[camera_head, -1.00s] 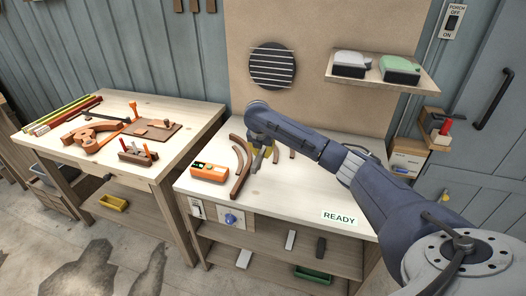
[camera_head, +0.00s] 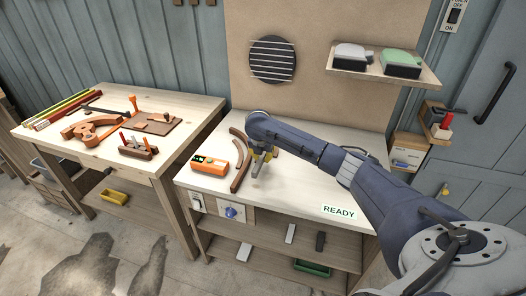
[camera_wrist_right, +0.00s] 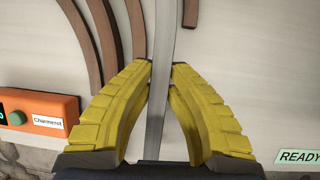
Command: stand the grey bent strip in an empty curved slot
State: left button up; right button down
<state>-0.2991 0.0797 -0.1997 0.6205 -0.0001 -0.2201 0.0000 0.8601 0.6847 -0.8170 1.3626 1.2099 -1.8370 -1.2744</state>
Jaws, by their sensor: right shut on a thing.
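My right gripper (camera_head: 264,154) hangs over the right-hand bench; its yellow fingers (camera_wrist_right: 164,78) fill the lower middle of the right wrist view. They are shut on the grey bent strip (camera_wrist_right: 159,100), which runs between them, edge up. Brown curved rails (camera_wrist_right: 80,42) stand left of the strip, with narrow curved gaps between them. Another rail (camera_wrist_right: 190,12) shows at the top, just right of the strip. In the head view a long curved rail (camera_head: 240,172) shows left of the gripper; my arm hides others. I cannot tell whether the strip touches the bench. My left gripper is out of view.
An orange box (camera_head: 210,162) sits left of the rails. A READY label (camera_head: 339,212) lies at the bench's front edge. The bench top (camera_head: 300,190) in front of my arm is clear. The left-hand bench (camera_head: 190,112) holds tools.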

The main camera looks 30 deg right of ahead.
aim_at(263, 167)
jog(key=shift+f, duration=1.85)
jog(key=shift+f, duration=0.2)
jog(key=c, duration=1.4)
grip_release()
jog(key=shift+o, duration=0.2)
jog(key=shift+r, duration=0.1)
